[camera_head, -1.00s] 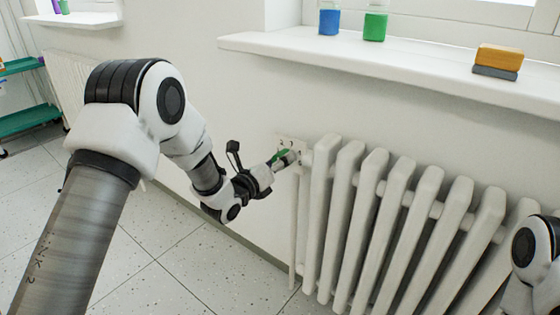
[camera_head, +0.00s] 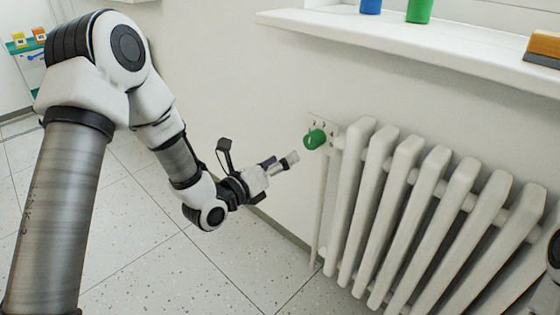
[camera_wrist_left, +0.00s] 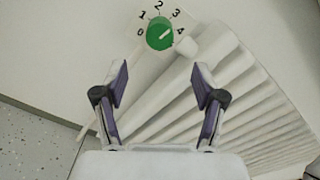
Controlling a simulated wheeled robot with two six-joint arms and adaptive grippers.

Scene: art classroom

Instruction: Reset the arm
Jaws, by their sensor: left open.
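My left gripper (camera_head: 283,162) is open and empty, a short way in front of the green radiator knob (camera_head: 315,138) and apart from it. In the left wrist view my two fingers (camera_wrist_left: 162,90) are spread wide, with the knob (camera_wrist_left: 159,33) beyond and above them. The knob's white mark points to the upper right, toward the 4 on a dial numbered 0 to 4. My left arm reaches in from the left. My right gripper is not visible; only a piece of my right arm shows at the right edge.
A white ribbed radiator (camera_head: 432,190) stands along the wall right of the knob. A windowsill (camera_head: 420,45) juts out above it, with a blue jar (camera_head: 370,6), a green jar (camera_head: 418,10) and an orange-and-grey block (camera_head: 543,47). The speckled floor (camera_head: 150,265) below is clear.

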